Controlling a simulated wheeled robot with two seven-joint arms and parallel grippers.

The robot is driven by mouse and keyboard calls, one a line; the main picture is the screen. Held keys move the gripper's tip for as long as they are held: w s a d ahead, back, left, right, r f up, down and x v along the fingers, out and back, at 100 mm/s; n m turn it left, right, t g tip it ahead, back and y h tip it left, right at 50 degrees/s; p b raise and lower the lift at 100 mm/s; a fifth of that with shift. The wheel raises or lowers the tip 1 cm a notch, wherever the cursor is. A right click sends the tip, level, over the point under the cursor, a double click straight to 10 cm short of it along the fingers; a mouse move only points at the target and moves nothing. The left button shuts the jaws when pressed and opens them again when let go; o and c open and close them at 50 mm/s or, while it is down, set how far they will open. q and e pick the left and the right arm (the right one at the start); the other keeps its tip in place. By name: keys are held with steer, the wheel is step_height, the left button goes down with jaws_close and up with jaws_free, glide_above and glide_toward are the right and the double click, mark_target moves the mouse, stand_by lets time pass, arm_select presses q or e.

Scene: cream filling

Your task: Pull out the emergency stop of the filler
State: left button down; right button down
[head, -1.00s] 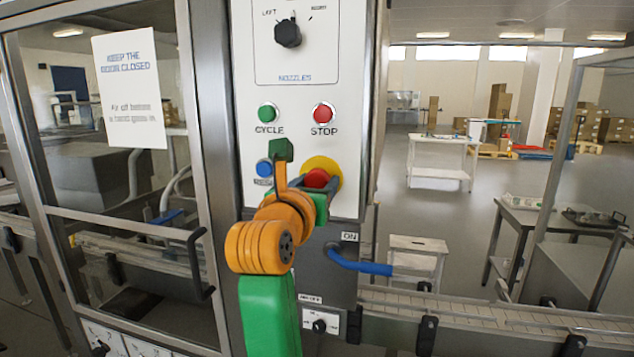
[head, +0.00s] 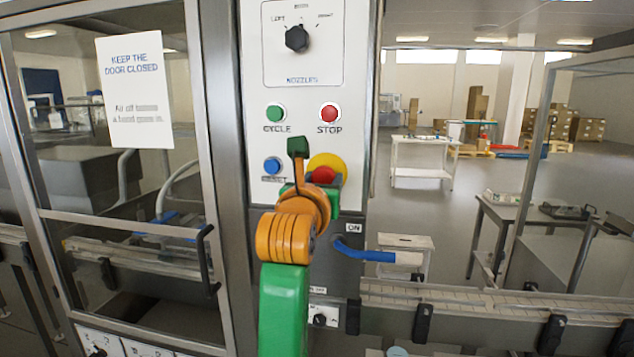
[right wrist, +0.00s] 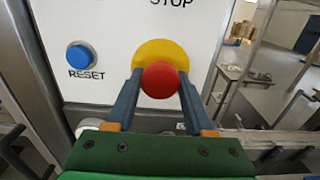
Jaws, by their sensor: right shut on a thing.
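The emergency stop is a red mushroom button (head: 323,175) on a yellow round plate (head: 328,160), low on the filler's white control panel (head: 350,80). In the right wrist view the red button (right wrist: 160,80) sits between the two blue-grey fingers of my right gripper (right wrist: 158,88), with the yellow plate (right wrist: 160,52) behind it. My right gripper is shut on the button, one finger at each side. In the head view my orange and green right arm hides most of the fingers. My left gripper is not in view.
A blue reset button (head: 273,165), a green cycle button (head: 276,112) and a red stop button (head: 329,112) are on the same panel. A blue-handled lever (head: 365,254) sticks out below right. A glass door (head: 110,190) stands at left, a conveyor (head: 480,300) at lower right.

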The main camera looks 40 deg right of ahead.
steer(key=shift+c, duration=1.3)
jaws_free()
steer(key=b+v, duration=0.3)
steer(key=v, duration=0.4)
steer(key=shift+b, duration=0.35)
steer(key=shift+f, duration=0.1)
